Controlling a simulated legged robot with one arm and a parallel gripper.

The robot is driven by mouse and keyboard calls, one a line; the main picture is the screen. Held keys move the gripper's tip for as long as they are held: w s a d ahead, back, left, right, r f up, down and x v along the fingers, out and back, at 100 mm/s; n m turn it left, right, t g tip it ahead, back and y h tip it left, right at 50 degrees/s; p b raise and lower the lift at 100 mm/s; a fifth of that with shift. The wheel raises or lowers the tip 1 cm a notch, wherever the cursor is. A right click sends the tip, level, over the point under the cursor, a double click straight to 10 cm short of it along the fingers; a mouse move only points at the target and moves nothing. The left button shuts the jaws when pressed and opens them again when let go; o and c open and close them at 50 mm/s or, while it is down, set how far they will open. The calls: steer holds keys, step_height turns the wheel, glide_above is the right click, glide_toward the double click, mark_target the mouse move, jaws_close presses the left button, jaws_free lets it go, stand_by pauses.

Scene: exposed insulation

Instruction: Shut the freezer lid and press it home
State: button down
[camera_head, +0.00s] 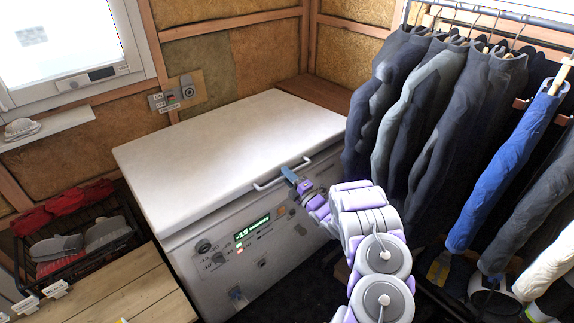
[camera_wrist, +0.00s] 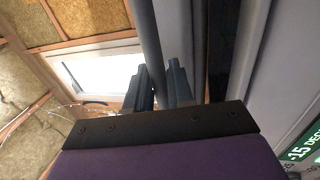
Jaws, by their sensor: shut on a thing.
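The white chest freezer (camera_head: 200,270) stands against the insulated walls. Its lid (camera_head: 220,140) lies down over the body, close to level. A dark strip runs between lid and body in the wrist view (camera_wrist: 221,50); I cannot tell whether the lid is fully seated. The lid's bar handle (camera_head: 265,185) is on the front edge. My gripper (camera_head: 290,176) is at the right part of this handle, shut on it. In the wrist view, the handle bar (camera_wrist: 146,40) runs down to the dark fingers (camera_wrist: 160,86), which hide its lower part.
Dark trousers (camera_head: 440,120) and a blue pair (camera_head: 505,160) hang on a rail at the right, close to my arm. A wooden bench (camera_head: 130,300) and a wire basket (camera_head: 75,245) of gloves and red cloth are at the left. A switch panel (camera_head: 177,92) is on the wall behind.

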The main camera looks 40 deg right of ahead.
steer(key=f, duration=0.5)
steer(key=shift+a, duration=0.2)
steer(key=c, duration=1.2)
jaws_free()
steer(key=p+v, duration=0.1)
steer(key=v, duration=1.6)
steer(key=shift+s+f+p, duration=0.1)
steer(key=shift+s+p, duration=0.1)
steer(key=shift+p, duration=0.1)
